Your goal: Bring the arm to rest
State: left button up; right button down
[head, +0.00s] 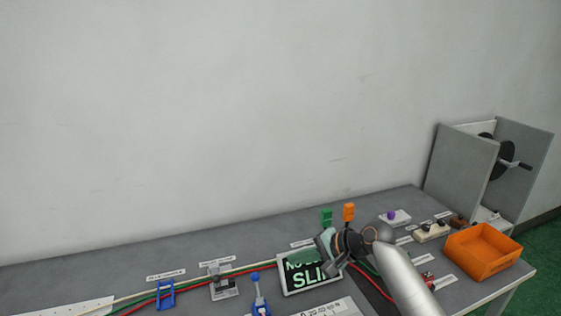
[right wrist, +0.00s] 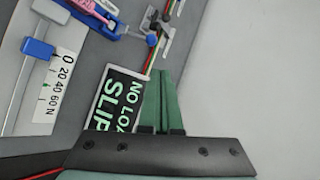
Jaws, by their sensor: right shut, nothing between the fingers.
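My right arm (head: 402,275) reaches in from the lower right in the head view, over the grey bench. Its gripper (head: 298,257) is above the dark sign with green letters (head: 312,279) and covers part of it. In the right wrist view the two green fingers of this gripper (right wrist: 160,75) lie together with nothing between them. They overlap the edge of the sign (right wrist: 118,102) in the picture; I cannot tell the height above it. My left gripper is not in view.
Left of the sign stand a blue-knobbed lever (head: 256,283), a grey lever fixture (head: 222,285) and a blue frame (head: 165,295). Green (head: 327,217) and orange (head: 349,212) handles rise behind my gripper. An orange bin (head: 482,252) sits right. The wall above is bare.

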jog(key=s+d+f+n+h, duration=0.1)
jog(key=s+f+n, duration=0.1)
jog(key=s+f, duration=0.2)
jog(key=s+d+f+n+h, duration=0.1)
jog(key=s+d+f+n, duration=0.1)
jog(key=s+f, duration=0.2)
jog(key=s+d+f+n+g+h, duration=0.1)
jog(key=s+f, duration=0.4)
jog(key=s, duration=0.4)
jog(key=shift+s+d+n, duration=0.2)
jog(key=shift+s+n, duration=0.1)
jog(key=shift+n, duration=0.1)
jog(key=s+d+n+h, duration=0.25)
jog(key=s+d, duration=0.25)
jog(key=s, duration=0.5)
jog(key=s+d+n+h, duration=0.25)
jog(key=s+d, duration=0.35)
jog(key=s, duration=0.3)
jog(key=w+a+f+t, duration=0.2)
jog(key=f, duration=0.3)
jog(key=w+a+f+t+y, duration=0.1)
jog(key=w+a+f+t, duration=0.1)
jog(key=f, duration=0.3)
jog(key=shift+a+f+m+t, duration=0.2)
jog(key=shift+f+m+t, duration=0.1)
jog(key=shift+t, duration=0.1)
jog(key=shift+s+d, duration=0.1)
